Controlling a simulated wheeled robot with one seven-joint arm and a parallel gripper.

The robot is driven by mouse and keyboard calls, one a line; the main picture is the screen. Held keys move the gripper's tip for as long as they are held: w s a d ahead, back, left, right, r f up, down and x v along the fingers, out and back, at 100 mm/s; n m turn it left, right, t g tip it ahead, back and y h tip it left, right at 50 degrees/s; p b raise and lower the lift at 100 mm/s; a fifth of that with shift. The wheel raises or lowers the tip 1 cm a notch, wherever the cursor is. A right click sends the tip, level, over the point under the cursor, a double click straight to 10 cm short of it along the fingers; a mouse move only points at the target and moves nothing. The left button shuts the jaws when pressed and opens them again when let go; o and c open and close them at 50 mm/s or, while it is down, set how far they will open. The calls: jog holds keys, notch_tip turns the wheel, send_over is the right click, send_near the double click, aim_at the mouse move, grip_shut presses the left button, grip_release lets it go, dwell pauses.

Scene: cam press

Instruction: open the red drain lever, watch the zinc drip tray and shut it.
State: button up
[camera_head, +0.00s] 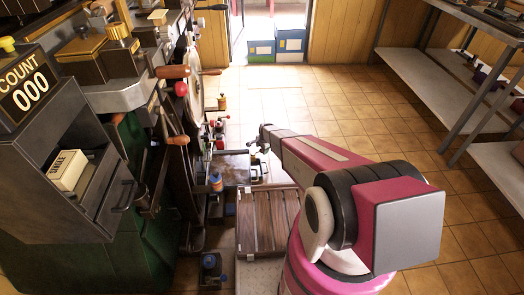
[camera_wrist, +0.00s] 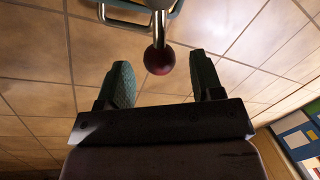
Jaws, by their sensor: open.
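In the wrist view a dark red ball knob (camera_wrist: 159,60) sits on the end of a bright metal rod, which looks like the drain lever. My gripper (camera_wrist: 160,72) is open, its two teal-padded fingers apart with the knob roughly between their tips in the picture. I see no finger touching it, and depth is hard to judge. In the head view my gripper (camera_head: 262,140) shows only in part beyond my pink arm, low beside the machine. A shallow grey tray (camera_head: 232,168), likely the zinc drip tray, lies on the floor there. I cannot make out its contents.
The machine (camera_head: 90,225) with levers and knobs fills the left. A slatted wooden board (camera_head: 266,222) lies on the floor near my arm. Shelves (camera_head: 455,80) line the right; the tiled floor between is clear.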

notch_tip(320, 180, up, 9)
jog(key=s, duration=0.1)
jog(key=shift+s+d, duration=0.25)
jog(key=shift+d, duration=0.2)
